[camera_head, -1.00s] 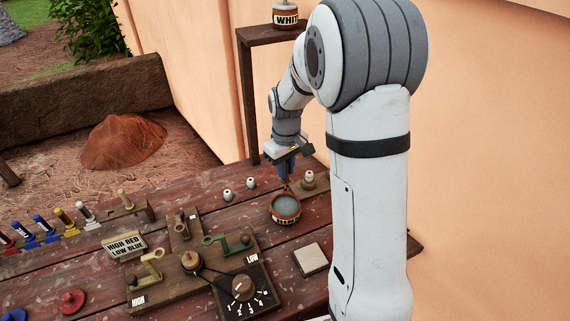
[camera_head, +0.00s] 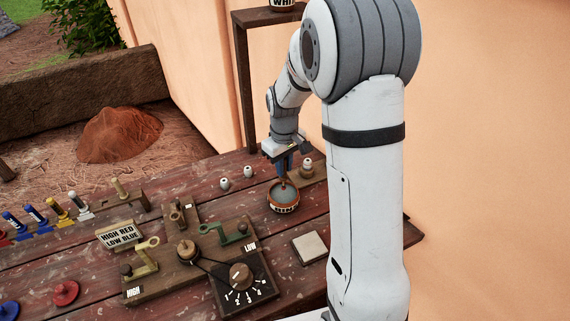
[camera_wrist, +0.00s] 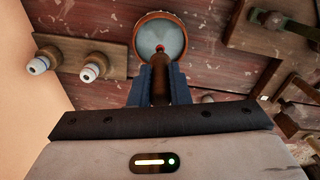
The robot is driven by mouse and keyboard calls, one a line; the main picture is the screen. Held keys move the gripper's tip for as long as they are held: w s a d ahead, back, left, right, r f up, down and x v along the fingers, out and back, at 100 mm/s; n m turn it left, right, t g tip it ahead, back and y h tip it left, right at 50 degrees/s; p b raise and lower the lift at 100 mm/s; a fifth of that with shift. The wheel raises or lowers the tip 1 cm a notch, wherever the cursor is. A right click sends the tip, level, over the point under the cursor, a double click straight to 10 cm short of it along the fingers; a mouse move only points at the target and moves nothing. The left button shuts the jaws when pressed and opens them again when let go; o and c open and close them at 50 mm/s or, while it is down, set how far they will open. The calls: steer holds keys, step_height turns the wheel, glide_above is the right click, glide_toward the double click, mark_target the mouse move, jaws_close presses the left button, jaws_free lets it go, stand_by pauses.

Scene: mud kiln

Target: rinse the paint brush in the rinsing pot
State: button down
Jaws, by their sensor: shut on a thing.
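The rinsing pot (camera_head: 285,200) is a small brown round pot with a pale label and grey-blue liquid, standing on the table. My gripper (camera_head: 284,168) is above it, pointing down. In the wrist view the gripper (camera_wrist: 159,82) is shut on the brown handle of the paint brush (camera_wrist: 160,88). The red tip of the brush shows over the liquid inside the rim of the pot (camera_wrist: 138,34). I cannot tell how deep the tip is in the liquid.
A lever-and-dial board (camera_head: 185,260), a pale square tile (camera_head: 310,247) and a row of paint tubes (camera_head: 40,218) share the table.

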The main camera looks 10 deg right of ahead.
mark_target(284, 177)
steer(key=shift+f, duration=0.1)
stand_by(0.5)
steer(key=shift+f+b, duration=1.45)
steer(key=shift+f, duration=0.3)
steer(key=shift+a, duration=0.1)
